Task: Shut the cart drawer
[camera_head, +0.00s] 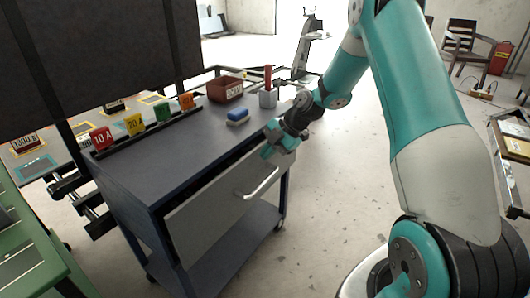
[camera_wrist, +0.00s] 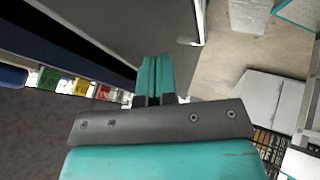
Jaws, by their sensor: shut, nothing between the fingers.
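The cart (camera_head: 185,150) has a dark top and a blue frame, and stands left of centre in the head view. Its grey drawer (camera_head: 215,210) has a pale bar handle (camera_head: 262,186) on the front. A dark gap shows between the cart top and the drawer front, so the drawer looks partly out; how far is hard to tell. My gripper (camera_head: 270,153) is shut and empty, above the handle near the drawer front's upper edge. Contact cannot be told. In the wrist view its teal fingers (camera_wrist: 153,75) are together, with a dark grey panel beyond them.
On the cart top are a red bin (camera_head: 225,90), a blue sponge-like block (camera_head: 238,115), a grey cup (camera_head: 268,98) with a red item, and several coloured number cards (camera_head: 135,125). A green bench (camera_head: 30,245) stands at left. The floor (camera_head: 325,215) right of the cart is clear.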

